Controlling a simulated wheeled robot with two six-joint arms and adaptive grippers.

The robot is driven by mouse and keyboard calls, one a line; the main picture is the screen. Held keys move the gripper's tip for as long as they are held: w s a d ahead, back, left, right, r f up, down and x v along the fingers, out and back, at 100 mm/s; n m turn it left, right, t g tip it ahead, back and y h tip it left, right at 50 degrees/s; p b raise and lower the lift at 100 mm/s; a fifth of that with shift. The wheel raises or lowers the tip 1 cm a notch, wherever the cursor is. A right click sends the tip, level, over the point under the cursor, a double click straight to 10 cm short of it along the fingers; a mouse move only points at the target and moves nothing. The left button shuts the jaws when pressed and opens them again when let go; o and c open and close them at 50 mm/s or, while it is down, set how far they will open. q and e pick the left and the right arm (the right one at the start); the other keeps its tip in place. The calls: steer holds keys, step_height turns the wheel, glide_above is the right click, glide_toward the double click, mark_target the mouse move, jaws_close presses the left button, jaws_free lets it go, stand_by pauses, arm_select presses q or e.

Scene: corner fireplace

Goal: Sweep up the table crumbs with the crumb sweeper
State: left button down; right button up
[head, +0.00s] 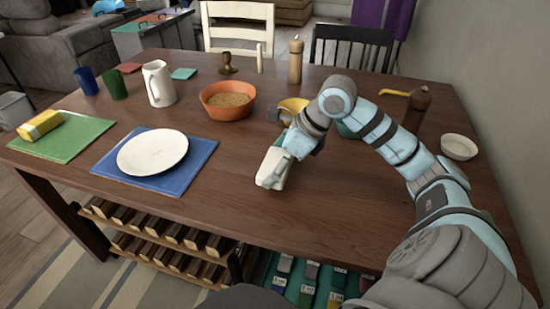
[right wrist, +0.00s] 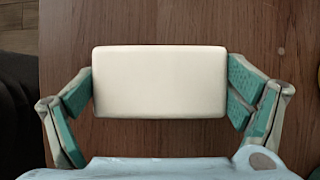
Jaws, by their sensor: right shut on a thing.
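The crumb sweeper looks like a white rounded block; it shows at the middle of the table (head: 330,205) in the head view (head: 268,172) and fills the centre of the right wrist view (right wrist: 160,82). My right gripper (head: 279,164) is shut on it, with one green-padded finger at each short end. The sweeper is at or just above the wooden tabletop; I cannot tell whether it touches. No crumbs can be made out on the wood in either view. The sweeper's underside is hidden. My left gripper is not in view.
A white plate (head: 152,152) on a blue mat (head: 195,160) lies left of the sweeper. Behind stand an orange bowl (head: 228,100), yellow cup (head: 293,106) and white pitcher (head: 158,83). The front middle is clear.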

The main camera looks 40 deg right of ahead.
steer(key=shift+r, duration=0.55)
steer(key=shift+r+p, duration=0.35)
steer(key=shift+p, duration=0.15)
steer(key=shift+w+r+p, duration=0.1)
steer(key=shift+r+p, duration=0.45)
steer(key=shift+r, duration=0.55)
steer(key=shift+r+p, duration=0.75)
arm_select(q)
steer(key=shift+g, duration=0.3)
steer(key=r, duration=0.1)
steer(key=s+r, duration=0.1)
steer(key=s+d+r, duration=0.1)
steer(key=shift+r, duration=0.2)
